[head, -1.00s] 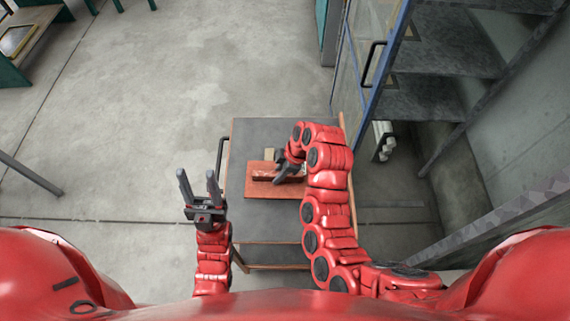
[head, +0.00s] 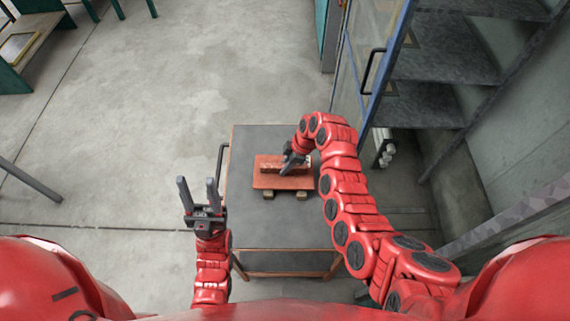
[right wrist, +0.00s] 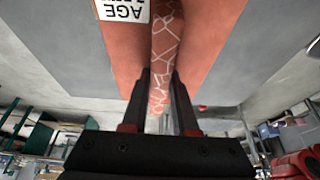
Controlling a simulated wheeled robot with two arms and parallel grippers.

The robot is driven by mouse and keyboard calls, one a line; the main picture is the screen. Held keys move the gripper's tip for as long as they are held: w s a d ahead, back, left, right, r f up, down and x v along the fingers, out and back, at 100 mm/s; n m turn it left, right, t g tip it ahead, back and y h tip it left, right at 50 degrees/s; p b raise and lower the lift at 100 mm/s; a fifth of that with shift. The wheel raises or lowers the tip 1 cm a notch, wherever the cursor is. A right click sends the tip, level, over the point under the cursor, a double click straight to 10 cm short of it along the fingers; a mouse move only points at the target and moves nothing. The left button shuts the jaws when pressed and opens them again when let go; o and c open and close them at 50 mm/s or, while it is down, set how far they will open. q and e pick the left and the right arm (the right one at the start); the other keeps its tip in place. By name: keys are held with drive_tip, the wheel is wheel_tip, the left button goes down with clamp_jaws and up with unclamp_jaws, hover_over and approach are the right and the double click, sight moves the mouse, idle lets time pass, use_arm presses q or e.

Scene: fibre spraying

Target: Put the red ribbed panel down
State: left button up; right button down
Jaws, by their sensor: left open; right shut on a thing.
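The red ribbed panel (head: 265,181) is a flat reddish plate with a raised rib along its middle, over the far half of the dark cart top. My right gripper (head: 290,164) is shut on the rib; the right wrist view shows the rib (right wrist: 167,45) between the two fingers (right wrist: 160,100) and a white label on the plate. Two small wooden blocks (head: 268,194) (head: 301,195) show at the panel's near edge, partly hidden by it. I cannot tell whether the panel touches them. My left gripper (head: 201,197) is open and empty, left of the cart.
The cart (head: 275,228) has a dark grey top, bare on its near half, and a black handle (head: 221,165) on its left. A blue-framed cabinet (head: 372,85) and grey shelves (head: 430,100) stand at the right. The floor at the left is mostly clear.

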drive_tip(key=shift+f, duration=0.35)
drive_tip(key=shift+f, duration=0.1)
drive_tip(key=shift+f, duration=0.25)
drive_tip(key=c, duration=0.7)
unclamp_jaws()
